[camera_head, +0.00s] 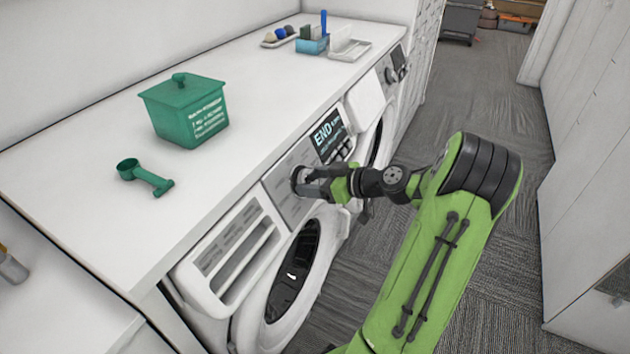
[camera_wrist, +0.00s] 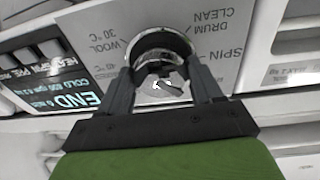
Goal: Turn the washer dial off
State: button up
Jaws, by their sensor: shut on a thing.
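The washer (camera_head: 243,285) stands under the white counter, with a grey control panel (camera_head: 287,203) on its front. Its dial (camera_head: 297,178) is a round dark and silver knob on that panel, partly hidden by my gripper (camera_head: 308,183) in the head view. In the wrist view the dial (camera_wrist: 160,42) sits between the two dark fingers of my gripper (camera_wrist: 162,78), which are shut on it. Labels such as SPIN, DRUM/CLEAN and WOOL show around it. The display (camera_wrist: 75,98) beside it reads END. The dial's pointer cannot be made out.
A green lidded box (camera_head: 187,110) and a green scoop (camera_head: 146,177) lie on the counter (camera_head: 80,200). A second machine's dial (camera_head: 392,73) is farther back. Carpet floor (camera_head: 400,240) is clear on the right.

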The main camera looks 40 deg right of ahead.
jog(key=shift+m, duration=0.3)
jog(key=m+p, duration=0.2)
jog(key=m, duration=0.1)
jog(key=shift+a+r+m+h, duration=0.1)
jog(key=shift+m+h, duration=0.2)
jog(key=shift+m, duration=0.1)
jog(key=shift+m+p, duration=1.3)
jog(key=shift+m, duration=0.9)
jog(key=o, duration=1.1)
jog(key=shift+c, duration=0.2)
jog(key=p+v, duration=0.2)
jog(key=v, duration=1.3)
jog(key=shift+s+r+p, duration=0.25)
jog(key=shift+r+p, duration=0.05)
jog(key=shift+r, duration=0.05)
